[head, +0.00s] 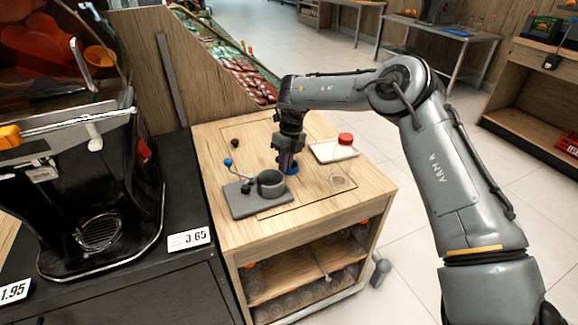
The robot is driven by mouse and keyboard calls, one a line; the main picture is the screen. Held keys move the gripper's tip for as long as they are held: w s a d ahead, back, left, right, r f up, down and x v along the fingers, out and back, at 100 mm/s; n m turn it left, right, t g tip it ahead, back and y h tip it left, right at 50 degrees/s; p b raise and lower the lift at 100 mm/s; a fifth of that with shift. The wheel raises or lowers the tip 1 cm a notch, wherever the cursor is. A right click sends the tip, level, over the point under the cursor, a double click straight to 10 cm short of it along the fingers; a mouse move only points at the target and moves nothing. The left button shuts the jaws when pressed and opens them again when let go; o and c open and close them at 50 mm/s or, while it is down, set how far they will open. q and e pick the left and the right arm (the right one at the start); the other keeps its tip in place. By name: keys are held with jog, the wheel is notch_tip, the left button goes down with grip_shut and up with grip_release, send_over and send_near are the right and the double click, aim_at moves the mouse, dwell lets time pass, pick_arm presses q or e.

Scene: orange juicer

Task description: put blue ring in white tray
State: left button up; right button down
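The blue ring (293,169) is on the wooden table top, right at the fingertips of my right gripper (287,163). The gripper points straight down and hides part of the ring. The view is too small to tell whether its fingers are closed on the ring or just beside it. The white tray (322,154) lies flat to the right of the gripper, with a red-topped object (345,140) at its right side. My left gripper is not in view.
A grey board (245,206) with a dark grey cup (271,184) and a blue-knobbed part (228,162) is left of the ring. A black juicer (100,190) stands on the left counter.

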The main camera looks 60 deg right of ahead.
dwell(0.4)
notch_tip(320, 180, up, 9)
jog(key=p, duration=0.5)
jog(key=s+d+r+m+t+h+p, duration=0.1)
jog(key=s+d+r+m+p, duration=0.15)
jog(key=s+d+m, duration=1.15)
jog(key=n+b, duration=0.4)
jog(key=b, duration=0.2)
send_over(325, 152)
jog(key=s, duration=0.1)
jog(key=f, duration=0.6)
jog(key=shift+s+d+f, duration=0.1)
jog(key=shift+d+f, duration=0.2)
jog(key=shift+w+f+b, duration=0.1)
jog(key=shift+w+b, duration=0.2)
jog(key=shift+f, duration=0.15)
notch_tip(325, 152, down, 4)
jog(key=b, duration=0.2)
jog(key=shift+a+b, duration=0.1)
jog(key=shift+b, duration=0.3)
